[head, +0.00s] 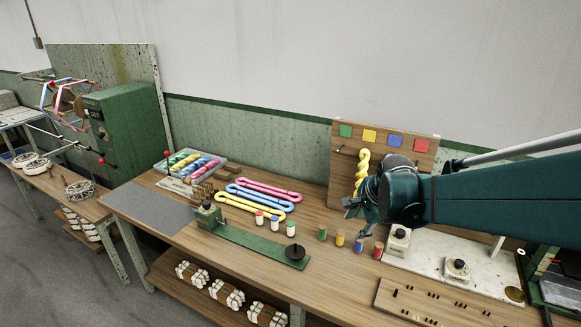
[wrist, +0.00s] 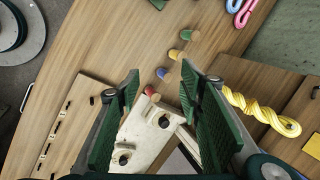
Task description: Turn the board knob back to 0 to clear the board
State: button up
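Two white blocks with black round knobs stand on a white plate (head: 430,250) on the right of the bench. The rear knob (head: 400,233) and front knob (head: 458,264) both show in the head view. The wrist view also shows the rear knob (wrist: 164,122) and front knob (wrist: 124,158), between and below my fingers. I cannot read a scale or 0 mark, nor tell which is the board knob. My gripper (wrist: 160,72) is open and empty, its green pads wide apart. In the head view my gripper (head: 358,204) is above the bench, left of the rear knob, touching neither knob.
A wooden board (head: 345,150) with coloured squares stands behind, a yellow twisted skein (head: 361,168) hanging before it. Several coloured-top pegs (head: 340,240) stand left of the plate. A slotted wooden board (head: 430,302) lies in front. Loose skeins (head: 262,197) lie farther left.

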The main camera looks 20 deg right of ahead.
jog(key=w+d+f+m+p, duration=0.2)
jog(key=w+d+m+p, duration=0.2)
jog(key=d+m, duration=0.55)
jog(key=m+p, duration=0.5)
jog(key=m, duration=0.2)
send_near(401, 231)
jog(key=shift+w+d+f+g+y, duration=0.3)
jog(key=shift+w+d+g, duration=0.05)
jog(key=shift+w+g, duration=0.05)
jog(key=shift+w+f, duration=0.1)
jog(key=shift+f, duration=0.1)
jog(key=shift+x, duration=3.65)
jog(key=shift+c, duration=0.5)
jog(key=c, duration=0.8)
